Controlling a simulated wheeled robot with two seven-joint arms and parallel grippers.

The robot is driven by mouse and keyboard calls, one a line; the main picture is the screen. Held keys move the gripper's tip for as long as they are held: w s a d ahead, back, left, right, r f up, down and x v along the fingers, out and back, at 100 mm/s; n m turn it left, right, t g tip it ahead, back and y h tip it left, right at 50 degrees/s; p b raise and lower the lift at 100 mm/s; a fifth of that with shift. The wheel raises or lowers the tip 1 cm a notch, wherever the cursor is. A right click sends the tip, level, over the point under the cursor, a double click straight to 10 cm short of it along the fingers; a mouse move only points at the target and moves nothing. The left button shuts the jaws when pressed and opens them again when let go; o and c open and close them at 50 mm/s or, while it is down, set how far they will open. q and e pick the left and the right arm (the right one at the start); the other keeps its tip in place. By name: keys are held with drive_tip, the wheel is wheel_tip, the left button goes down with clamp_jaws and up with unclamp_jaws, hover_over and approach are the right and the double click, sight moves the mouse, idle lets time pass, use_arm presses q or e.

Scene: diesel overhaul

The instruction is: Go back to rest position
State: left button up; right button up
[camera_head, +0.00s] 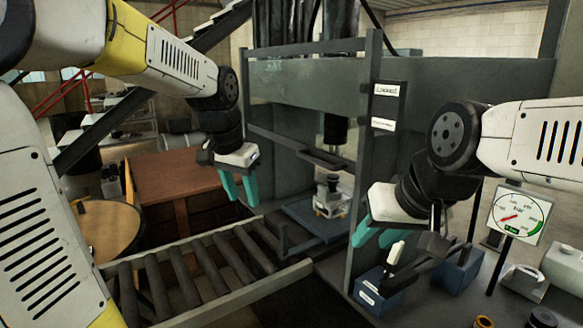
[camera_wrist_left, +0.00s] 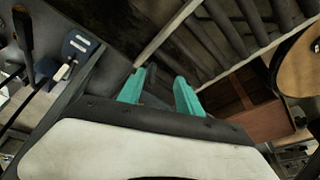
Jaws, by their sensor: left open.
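My left gripper (camera_head: 240,188) hangs above the far end of the roller conveyor, its two teal fingers apart with nothing between them. In the left wrist view its teal fingers (camera_wrist_left: 160,90) are also spread and empty. My right gripper (camera_head: 376,236) is at the right post of the press, just above a blue box with a white-tipped lever (camera_head: 394,256). Its teal fingers show side-on, and I cannot tell how far apart they are or whether they hold anything.
A roller conveyor (camera_head: 292,270) leads to the grey press frame (camera_head: 300,90). A metal part (camera_head: 330,196) stands inside on a blue plate. A pressure gauge (camera_head: 518,214) stands at right. A wooden cabinet (camera_head: 160,180) and round table (camera_head: 105,232) are at left.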

use_arm(q)
drive_tip(key=s+a+n+t, duration=0.1)
drive_tip(key=s+n, duration=0.1)
drive_tip(key=s, duration=0.6)
drive_tip(key=s+a+n+t+h, duration=0.1)
drive_tip(key=s+a+n, duration=0.1)
drive_tip(key=s, duration=0.6)
drive_tip(key=shift+f+n+t, duration=0.3)
drive_tip(key=shift+n+t, duration=0.1)
drive_tip(key=shift+a, duration=0.1)
idle(0.6)
